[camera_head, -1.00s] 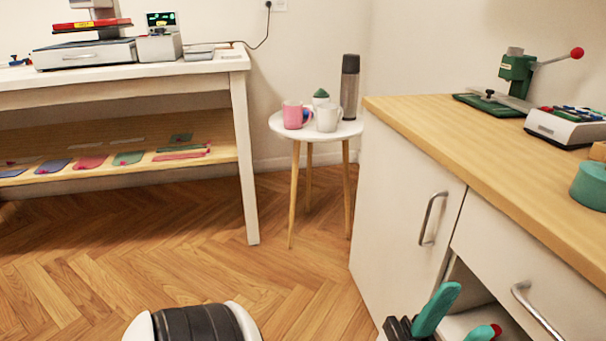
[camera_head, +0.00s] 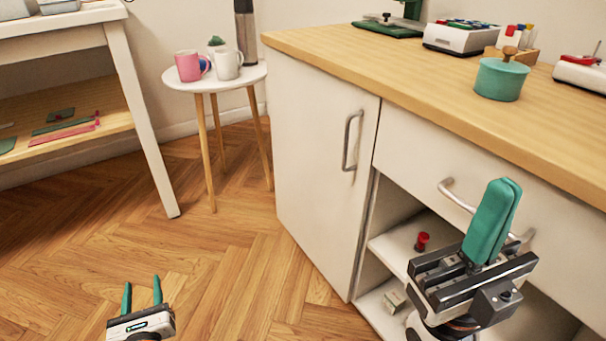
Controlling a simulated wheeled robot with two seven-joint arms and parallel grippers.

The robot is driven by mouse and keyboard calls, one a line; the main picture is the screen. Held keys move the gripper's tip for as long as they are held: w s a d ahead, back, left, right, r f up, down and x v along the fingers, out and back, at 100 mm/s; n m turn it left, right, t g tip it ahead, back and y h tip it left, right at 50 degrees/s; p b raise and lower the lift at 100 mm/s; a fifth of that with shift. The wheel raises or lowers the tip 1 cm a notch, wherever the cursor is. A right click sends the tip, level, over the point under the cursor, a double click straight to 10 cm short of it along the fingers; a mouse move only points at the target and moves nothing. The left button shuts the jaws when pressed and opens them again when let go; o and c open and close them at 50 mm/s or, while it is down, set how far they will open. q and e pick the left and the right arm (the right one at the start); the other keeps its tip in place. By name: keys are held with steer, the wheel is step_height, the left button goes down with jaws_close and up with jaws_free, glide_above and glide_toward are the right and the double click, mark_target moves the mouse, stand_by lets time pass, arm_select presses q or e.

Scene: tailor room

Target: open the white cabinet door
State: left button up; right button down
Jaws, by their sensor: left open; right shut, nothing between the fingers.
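The white cabinet door (camera_head: 318,190) is on the left front of the wooden-topped cabinet and looks closed. Its metal bar handle (camera_head: 352,141) stands upright near the door's right edge. My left gripper (camera_head: 142,290) is at the bottom left over the floor, its two green fingers apart and empty, well away from the door. My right gripper (camera_head: 504,200) is in front of the drawer, right of the door handle, its green fingers together with nothing between them. It hides part of the drawer handle (camera_head: 458,196) and of the open shelf.
The open shelf (camera_head: 392,244) beside the door holds a small red item (camera_head: 422,241) and a small box (camera_head: 394,300). A round stool (camera_head: 180,76) with mugs stands left of the cabinet. A teal pot (camera_head: 501,78) sits on the countertop. The floor before the door is clear.

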arm_select(q)
steer(key=shift+a+f, duration=0.1)
steer(key=shift+a, duration=0.1)
steer(key=shift+c, duration=0.3)
